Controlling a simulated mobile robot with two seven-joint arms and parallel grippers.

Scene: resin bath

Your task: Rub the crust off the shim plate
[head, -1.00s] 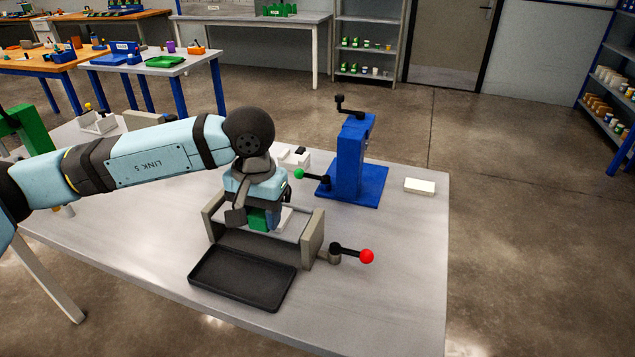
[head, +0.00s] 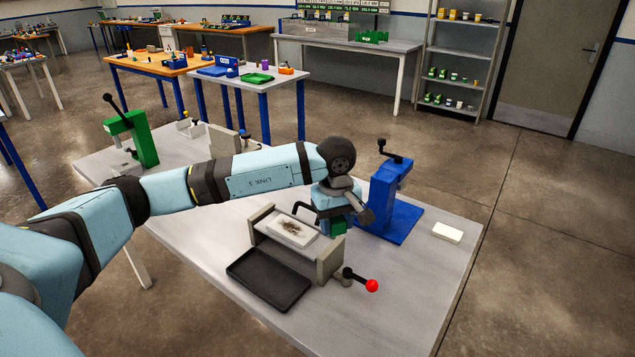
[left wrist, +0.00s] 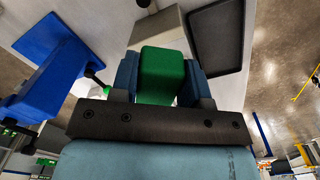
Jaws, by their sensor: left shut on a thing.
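The shim plate (head: 291,238) is a pale slab lying in the grey vice-like holder (head: 328,262) in the head view. My left gripper (head: 338,226) is at the right end of the holder, to the right of the plate. It is shut on a green block (head: 338,228), which shows clearly between the fingers in the left wrist view (left wrist: 162,76). The fingers partly hide the block in the head view. I cannot tell how high it is above the holder. My right gripper is in no view.
A black tray (head: 268,280) lies in front of the holder. A lever with a red knob (head: 372,286) sticks out at its right. A blue press (head: 388,200) stands close behind my gripper. A white block (head: 447,232) lies at the right. A green press (head: 135,138) stands far left.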

